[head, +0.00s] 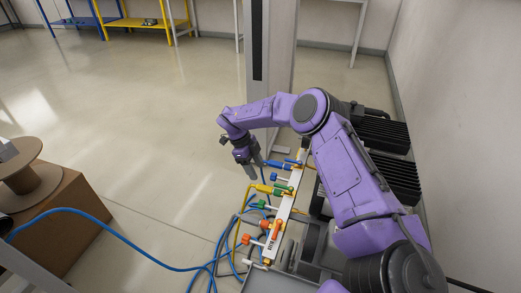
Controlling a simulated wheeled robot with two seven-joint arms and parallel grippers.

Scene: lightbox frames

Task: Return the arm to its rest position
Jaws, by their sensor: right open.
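My right arm (340,165) is purple and comes in from the lower right. It rises to an elbow, then bends left and down. My right gripper (251,172) is grey, points downward, and is open with nothing seen between its fingers. It hangs near the far end of a white manifold bar (285,208). I cannot tell whether it touches the blue fitting (280,163) there. My left gripper is not in view.
The bar carries blue, green and orange valves (274,232). Blue and yellow hoses (150,235) trail over the floor. Dark finned units (385,150) stand behind my arm near the right wall. A cable spool (30,180) sits on a brown box (75,220).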

